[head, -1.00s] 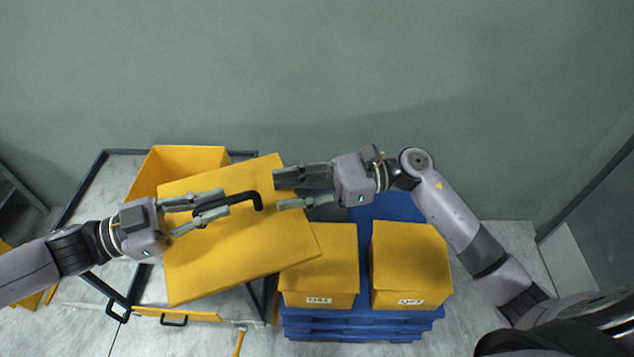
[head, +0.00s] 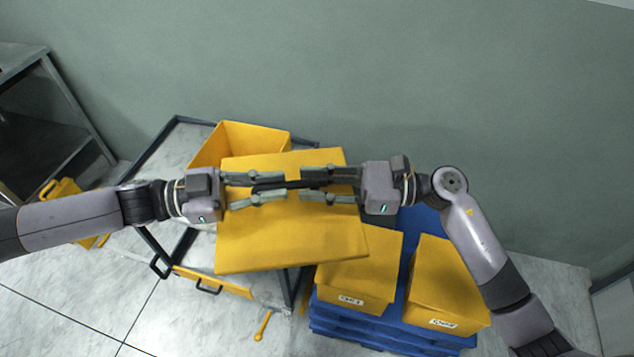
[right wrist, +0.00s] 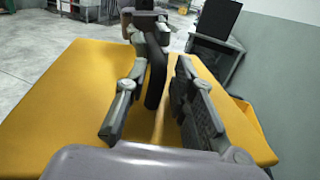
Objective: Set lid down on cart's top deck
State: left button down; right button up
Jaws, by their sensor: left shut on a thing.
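The yellow lid (head: 290,238) is held over the right part of the cart, covering much of it in the head view. Its black handle (head: 287,184) also shows in the right wrist view (right wrist: 156,72). My left gripper (head: 262,188) is shut on the handle's left part. My right gripper (head: 318,184) is at the handle's right end, its fingers apart on either side of the handle with gaps showing. The cart's top deck (head: 176,160) is grey with a dark frame. A yellow open bin (head: 240,142) stands at its back, partly hidden by the lid.
Two yellow boxes with labels, one left (head: 355,275) and one right (head: 445,285), sit on a blue pallet (head: 385,343) right of the cart. A dark shelf (head: 40,130) stands at the far left. The deck's left part looks bare.

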pick_arm(q)
jog(key=shift+s, duration=0.1)
pick_arm(e)
jog(key=shift+w, duration=0.1)
jog(key=c, duration=0.4)
jog(key=shift+d, duration=0.1)
grip_shut()
pick_arm(q)
jog(key=shift+s, duration=0.15)
pick_arm(e)
jog(key=shift+w, duration=0.15)
pick_arm(q)
jog(key=c, duration=1.6)
grip_release()
jog(key=shift+o, duration=0.2)
jog(key=shift+w, duration=0.2)
